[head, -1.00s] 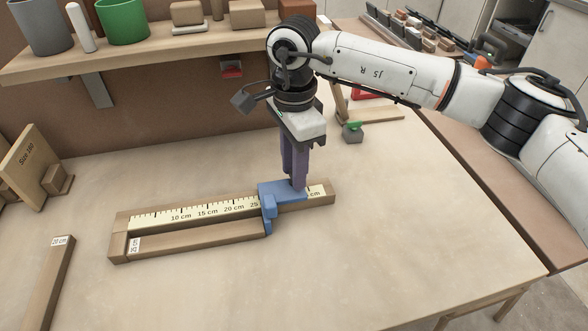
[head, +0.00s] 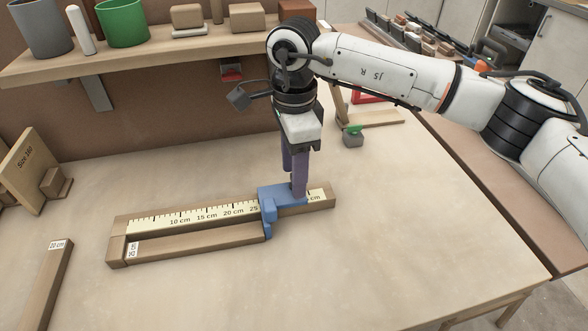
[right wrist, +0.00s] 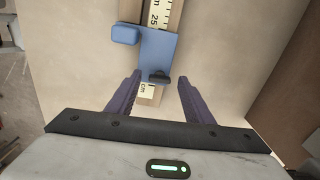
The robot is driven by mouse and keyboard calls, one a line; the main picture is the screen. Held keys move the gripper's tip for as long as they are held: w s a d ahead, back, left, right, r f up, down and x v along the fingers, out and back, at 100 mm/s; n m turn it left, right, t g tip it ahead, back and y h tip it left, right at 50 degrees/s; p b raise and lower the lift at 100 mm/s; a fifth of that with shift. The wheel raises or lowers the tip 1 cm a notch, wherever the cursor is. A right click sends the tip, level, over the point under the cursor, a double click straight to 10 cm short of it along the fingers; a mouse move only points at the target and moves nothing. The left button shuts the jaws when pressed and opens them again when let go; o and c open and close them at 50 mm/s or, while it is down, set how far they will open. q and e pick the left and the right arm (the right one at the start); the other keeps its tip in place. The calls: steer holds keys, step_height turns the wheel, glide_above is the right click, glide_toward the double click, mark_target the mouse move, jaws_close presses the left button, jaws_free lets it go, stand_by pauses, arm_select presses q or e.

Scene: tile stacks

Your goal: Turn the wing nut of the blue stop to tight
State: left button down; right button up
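The blue stop (head: 282,199) sits on the wooden ruler rail (head: 122,226), near its right end, just past the 25 mark. In the right wrist view the blue stop (right wrist: 158,48) has a small dark wing nut (right wrist: 159,78) on its near end. My right gripper (head: 294,183) points down over the stop. Its two purple fingers are apart, and the wing nut shows between their tips in the wrist view (right wrist: 160,76); I see no contact with it. In the head view the fingers hide the nut. My left gripper is not in view.
A labelled wooden bar (head: 195,241) lies along the rail, its right end at the stop. Another bar labelled 20 cm (head: 50,285) lies at front left. A "Size 160" board (head: 30,168) stands at left. A shelf (head: 165,45) with cups runs behind. The table's front right is clear.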

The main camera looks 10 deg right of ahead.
step_height(320, 180, up, 10)
steer(key=shift+r, duration=0.15)
stand_by(0.6)
